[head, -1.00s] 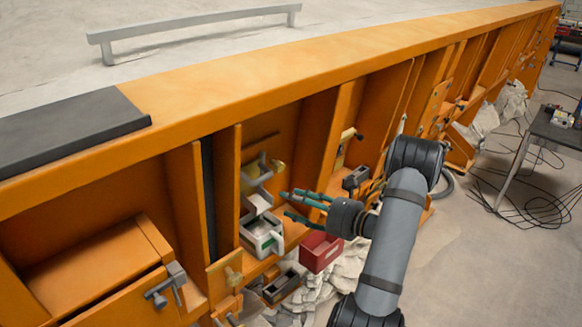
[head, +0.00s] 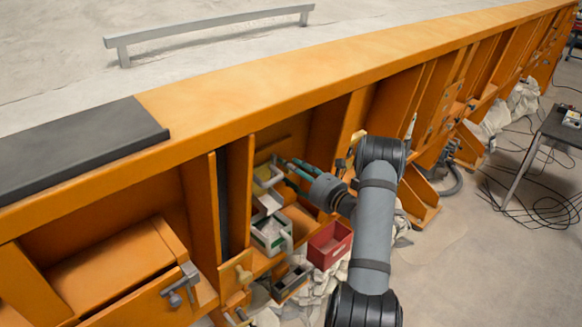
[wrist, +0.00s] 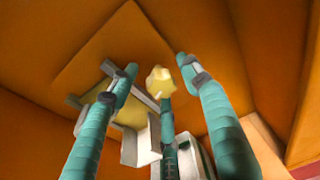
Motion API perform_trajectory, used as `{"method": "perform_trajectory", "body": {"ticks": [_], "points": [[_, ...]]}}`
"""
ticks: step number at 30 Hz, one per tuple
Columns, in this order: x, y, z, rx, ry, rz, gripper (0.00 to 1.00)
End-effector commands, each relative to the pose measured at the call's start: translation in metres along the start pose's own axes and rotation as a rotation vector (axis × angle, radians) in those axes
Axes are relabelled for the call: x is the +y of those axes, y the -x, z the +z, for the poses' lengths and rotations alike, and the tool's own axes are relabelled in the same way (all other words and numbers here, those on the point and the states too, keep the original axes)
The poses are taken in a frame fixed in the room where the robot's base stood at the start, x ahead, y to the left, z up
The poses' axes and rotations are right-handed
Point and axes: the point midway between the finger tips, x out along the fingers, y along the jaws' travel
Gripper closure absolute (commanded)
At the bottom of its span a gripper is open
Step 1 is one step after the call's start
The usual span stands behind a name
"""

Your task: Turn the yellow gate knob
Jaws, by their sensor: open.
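The yellow knob (wrist: 160,82) sits on the orange panel in the wrist view, between and beyond my fingertips. In the head view my fingers largely hide it. My gripper (head: 288,166) is open, with its teal fingers pointing into the orange bay. It also shows in the wrist view (wrist: 156,73), with three fingers spread around the knob's outline. Whether any fingertip touches the knob I cannot tell. A pale grey and white gate assembly (head: 268,205) stands just left of and below the fingers; part of it (wrist: 143,140) shows behind the left finger in the wrist view.
Upright orange ribs (head: 240,190) flank the bay on the left. A red box (head: 329,246) stands below my gripper, with a dark tray (head: 290,283) to its left. Crumpled pale sheeting (head: 318,285) lies below them.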

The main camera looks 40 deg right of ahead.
Motion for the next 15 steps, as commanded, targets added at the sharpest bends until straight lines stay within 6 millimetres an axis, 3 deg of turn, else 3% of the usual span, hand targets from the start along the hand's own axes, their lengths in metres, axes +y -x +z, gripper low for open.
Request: {"method": "perform_trajectory", "body": {"ticks": [6,15], "points": [[-0.0001,0.0003,-0.0007,0.001,0.000,0.000,0.53],[0.0000,0.0006,-0.0006,0.001,0.000,0.000,0.70]]}}
